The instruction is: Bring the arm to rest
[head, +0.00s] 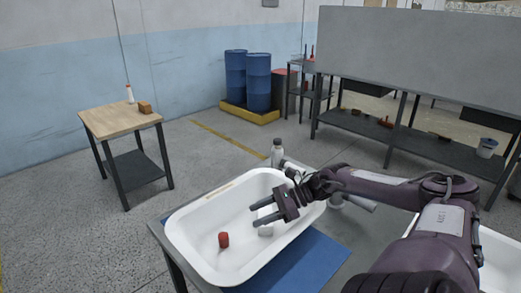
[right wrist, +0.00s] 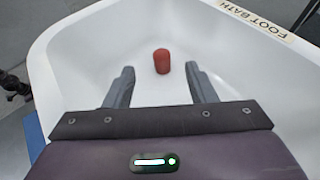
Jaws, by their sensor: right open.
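My right gripper (head: 263,211) is open and empty above the white tub (head: 190,240). Its two fingers (right wrist: 162,86) point down into the tub in the right wrist view. A small red cylinder (head: 223,240) stands on the tub floor, beyond the fingertips and apart from them. It also shows in the right wrist view (right wrist: 161,61), between and past the fingers. The tub rim carries a label reading "FOOT BATH" (right wrist: 257,19). My left gripper is not in view.
The tub stands on a grey table (head: 345,262) with a blue mat (head: 300,265). A second white tub (head: 497,262) is at the right. A wooden side table (head: 118,120) and blue barrels (head: 258,80) stand farther back.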

